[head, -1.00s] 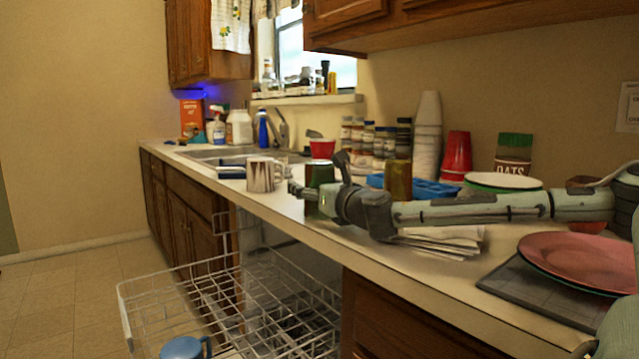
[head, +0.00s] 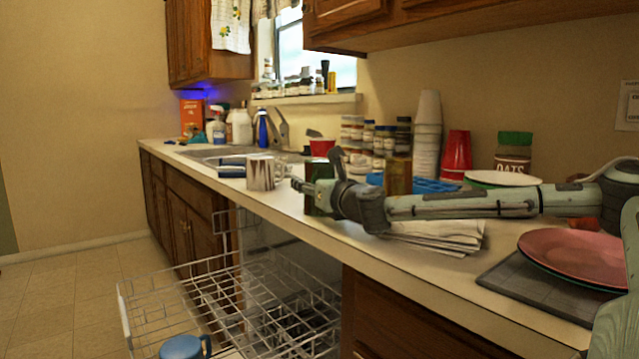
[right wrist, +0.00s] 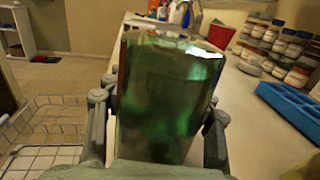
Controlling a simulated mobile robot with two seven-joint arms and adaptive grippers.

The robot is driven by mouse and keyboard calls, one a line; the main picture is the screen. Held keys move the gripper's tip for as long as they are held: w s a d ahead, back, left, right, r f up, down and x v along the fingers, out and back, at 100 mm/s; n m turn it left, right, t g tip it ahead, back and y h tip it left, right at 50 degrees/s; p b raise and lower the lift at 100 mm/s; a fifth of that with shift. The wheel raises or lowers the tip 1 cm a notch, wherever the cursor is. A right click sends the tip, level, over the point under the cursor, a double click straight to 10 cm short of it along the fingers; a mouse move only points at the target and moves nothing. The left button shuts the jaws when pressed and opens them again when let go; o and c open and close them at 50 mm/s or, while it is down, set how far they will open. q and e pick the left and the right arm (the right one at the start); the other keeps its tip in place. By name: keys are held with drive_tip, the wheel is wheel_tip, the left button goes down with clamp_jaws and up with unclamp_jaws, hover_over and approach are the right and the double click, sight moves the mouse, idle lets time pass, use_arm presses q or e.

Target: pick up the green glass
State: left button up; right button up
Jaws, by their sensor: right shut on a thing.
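The green glass (right wrist: 165,95) fills the middle of the right wrist view, upright between the two fingers of my right gripper (right wrist: 160,125). In the head view the right gripper (head: 320,187) is closed around the dark green glass (head: 318,173) near the front edge of the counter. The gripper hides much of the glass there. Its fingers press on both sides of the glass. I cannot tell whether its base touches the counter. My left gripper is not in view.
A patterned mug (head: 262,173) stands left of the glass. Below the counter edge is an open wire dishwasher rack (head: 230,300). Red plates (head: 575,258) sit at the right.

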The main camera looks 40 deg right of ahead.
drive_tip(key=c, duration=0.5)
drive_tip(key=shift+r, duration=0.15)
drive_tip(key=shift+c, duration=0.2)
